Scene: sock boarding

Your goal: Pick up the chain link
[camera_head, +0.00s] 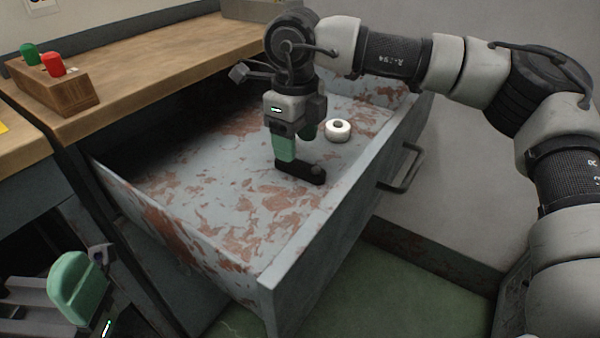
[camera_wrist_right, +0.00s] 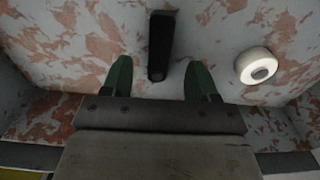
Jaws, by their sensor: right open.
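The chain link (camera_head: 303,173) is a dark, elongated bar with rounded ends, lying flat on the drawer floor. In the right wrist view the link (camera_wrist_right: 161,46) points lengthwise away from me, its near end around the gap between the fingertips. My right gripper (camera_head: 296,145) points down into the drawer, right at the link. Its green fingers stand apart in the wrist view (camera_wrist_right: 159,75), with nothing held between them. Whether a finger touches the link I cannot tell. My left gripper (camera_head: 78,280) shows partly at the lower left, outside the drawer; its opening is unclear.
The open drawer (camera_head: 310,235) has grey walls and a rust-patched floor. A white ring-shaped roll (camera_head: 338,126) lies in it, right of the link. A wooden block with green and red pegs (camera_head: 55,85) stands on the wooden worktop (camera_head: 165,70). The drawer's front left floor is clear.

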